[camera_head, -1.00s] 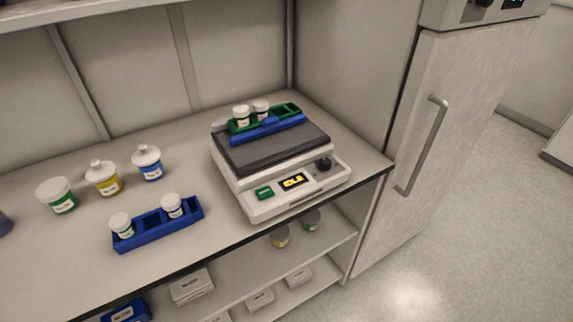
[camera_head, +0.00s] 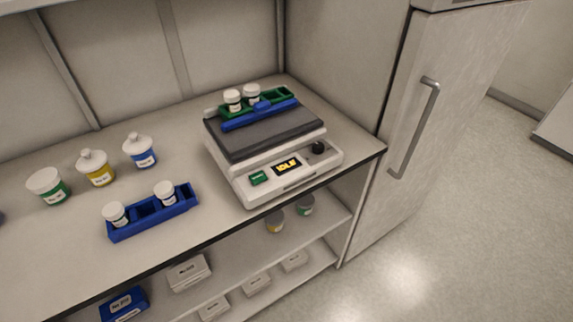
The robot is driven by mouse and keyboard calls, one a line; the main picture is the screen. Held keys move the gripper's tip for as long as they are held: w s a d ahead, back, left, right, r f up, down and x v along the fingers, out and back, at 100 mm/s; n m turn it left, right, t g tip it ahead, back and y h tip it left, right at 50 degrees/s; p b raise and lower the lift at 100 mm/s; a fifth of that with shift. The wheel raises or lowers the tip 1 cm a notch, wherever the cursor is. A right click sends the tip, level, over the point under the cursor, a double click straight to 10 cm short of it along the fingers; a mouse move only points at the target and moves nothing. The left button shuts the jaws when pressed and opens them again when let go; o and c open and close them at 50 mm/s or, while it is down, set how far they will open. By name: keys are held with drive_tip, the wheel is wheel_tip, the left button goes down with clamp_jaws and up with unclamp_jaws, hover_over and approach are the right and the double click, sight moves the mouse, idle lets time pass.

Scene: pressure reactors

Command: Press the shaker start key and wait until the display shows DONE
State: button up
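The shaker (camera_head: 240,185) stands on the bench near its right end, with a dark platform (camera_head: 265,138) on top. Its front panel carries a green key (camera_head: 258,178), a lit display (camera_head: 286,166) that reads IDLE in yellow, and a black knob (camera_head: 318,147). A green rack (camera_head: 275,99) with two white-capped vials (camera_head: 233,99) sits on the platform, behind a blue bar (camera_head: 260,115). My gripper is not in view.
A blue rack (camera_head: 150,219) with two white-capped vials stands left of the shaker. Green, yellow and blue labelled jars (camera_head: 97,169) stand behind it. Boxes and small jars fill the lower shelf (camera_head: 235,280). A tall cabinet with a handle (camera_head: 415,130) is at right.

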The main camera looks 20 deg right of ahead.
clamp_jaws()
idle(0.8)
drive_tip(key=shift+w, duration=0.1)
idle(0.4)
